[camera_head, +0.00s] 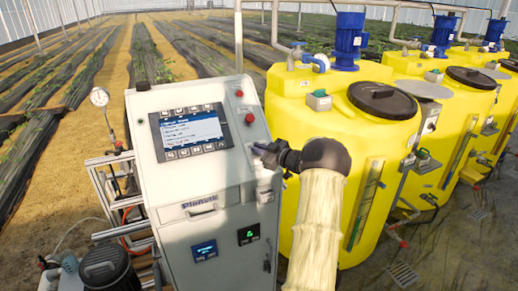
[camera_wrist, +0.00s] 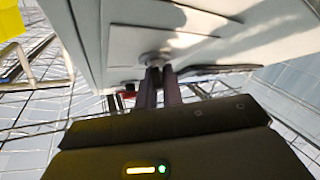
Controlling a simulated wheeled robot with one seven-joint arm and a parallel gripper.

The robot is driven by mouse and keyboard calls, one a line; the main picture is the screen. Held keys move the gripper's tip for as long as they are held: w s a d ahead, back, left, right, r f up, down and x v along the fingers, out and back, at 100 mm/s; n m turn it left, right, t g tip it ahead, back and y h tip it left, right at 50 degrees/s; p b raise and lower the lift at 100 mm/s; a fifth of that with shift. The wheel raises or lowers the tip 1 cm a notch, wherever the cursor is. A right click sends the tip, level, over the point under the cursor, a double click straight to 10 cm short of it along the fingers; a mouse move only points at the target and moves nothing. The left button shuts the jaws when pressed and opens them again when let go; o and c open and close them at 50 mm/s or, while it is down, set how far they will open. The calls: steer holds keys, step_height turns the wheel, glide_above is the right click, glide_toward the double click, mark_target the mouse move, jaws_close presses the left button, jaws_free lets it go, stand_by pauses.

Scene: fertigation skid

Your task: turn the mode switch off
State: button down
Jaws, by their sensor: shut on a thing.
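The mode switch (camera_wrist: 156,58) is a small round grey knob on the cabinet's face, seen in the wrist view at the fingertips. My gripper (camera_wrist: 158,72) is shut on it, with two dark fingers close together. In the head view my gripper (camera_head: 262,150) reaches the right part of the grey control cabinet (camera_head: 220,221) from the right. The gripper and wrist hide the switch there, so its setting cannot be read.
Red buttons (camera_head: 249,118) sit above the gripper on the panel. A lit screen (camera_head: 190,131) is to the left. Yellow tanks (camera_head: 290,105) with blue pumps (camera_head: 349,40) stand close on the right. A pressure gauge (camera_head: 99,97) stands left of the cabinet.

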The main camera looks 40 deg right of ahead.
steer(key=shift+n+g+y, duration=0.6)
steer(key=shift+n+y, duration=0.2)
steer(key=shift+n, duration=0.6)
steer(key=shift+a, duration=0.1)
steer(key=shift+r, duration=0.1)
steer(key=c, duration=1.5)
jaws_free()
steer(key=shift+s, duration=0.15)
steer(key=shift+c, duration=0.2)
steer(key=shift+s+d, duration=0.2)
steer(key=shift+s, duration=0.25)
steer(key=b+v, duration=0.5)
steer(key=v, duration=1.1)
steer(key=shift+s, duration=0.15)
